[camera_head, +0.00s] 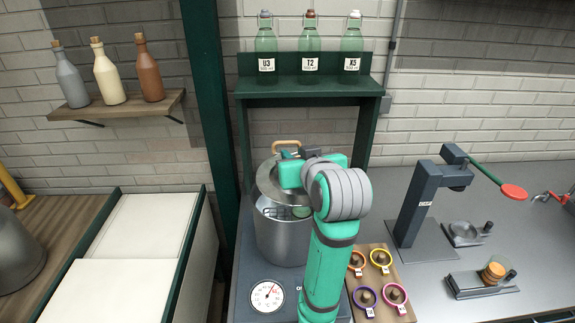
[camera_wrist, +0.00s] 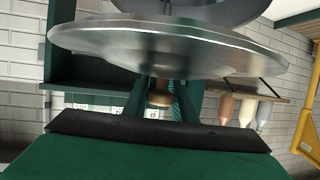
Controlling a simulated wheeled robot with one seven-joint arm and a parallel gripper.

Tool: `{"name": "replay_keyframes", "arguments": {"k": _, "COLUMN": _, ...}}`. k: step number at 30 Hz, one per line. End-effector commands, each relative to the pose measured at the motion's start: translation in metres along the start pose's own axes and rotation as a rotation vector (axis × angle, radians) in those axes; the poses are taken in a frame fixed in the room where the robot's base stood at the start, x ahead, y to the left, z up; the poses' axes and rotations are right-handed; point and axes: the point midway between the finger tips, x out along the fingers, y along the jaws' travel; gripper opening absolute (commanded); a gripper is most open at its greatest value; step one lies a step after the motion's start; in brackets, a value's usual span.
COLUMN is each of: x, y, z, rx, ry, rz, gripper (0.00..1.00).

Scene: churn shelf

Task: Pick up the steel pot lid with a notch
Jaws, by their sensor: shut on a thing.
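The steel lid (camera_head: 268,182) is a round grey disc in the head view, tilted above the steel pot (camera_head: 282,235), whose upper inside shows below it. In the wrist view, the lid (camera_wrist: 110,42) spans the top of the picture, seen nearly edge-on. My gripper (camera_wrist: 160,100) is shut on the lid's brown knob (camera_wrist: 159,97), one finger on each side. I cannot make out the notch in either view.
A dial scale (camera_head: 267,295) is in front of the pot. A green shelf (camera_head: 308,88) with several labelled bottles stands behind. A wooden board (camera_head: 393,262) with coloured rings lies right of my arm. A dark press (camera_head: 415,205) stands further right. White panels (camera_head: 140,235) lie left.

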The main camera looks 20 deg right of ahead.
Motion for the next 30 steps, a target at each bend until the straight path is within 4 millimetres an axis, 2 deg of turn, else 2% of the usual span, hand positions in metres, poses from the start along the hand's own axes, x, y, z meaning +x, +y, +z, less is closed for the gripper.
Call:
{"name": "replay_keyframes", "arguments": {"k": 1, "x": -0.011, "y": 0.004, "z": -0.009, "rx": -0.001, "ry": 0.007, "rz": 0.003, "gripper": 0.0}}
{"name": "replay_keyframes", "arguments": {"k": 3, "x": -0.025, "y": 0.011, "z": -0.015, "rx": 0.001, "ry": 0.006, "rz": 0.005, "gripper": 0.0}}
{"name": "replay_keyframes", "arguments": {"k": 12, "x": -0.089, "y": 0.038, "z": -0.02, "rx": 0.0, "ry": 0.004, "rz": 0.006, "gripper": 0.0}}
{"name": "replay_keyframes", "arguments": {"k": 21, "x": -0.103, "y": 0.044, "z": -0.021, "rx": 0.0, "ry": 0.004, "rz": 0.004, "gripper": 0.0}}
{"name": "replay_keyframes", "arguments": {"k": 30, "x": -0.107, "y": 0.045, "z": -0.021, "rx": 0.001, "ry": 0.001, "rz": 0.002, "gripper": 0.0}}
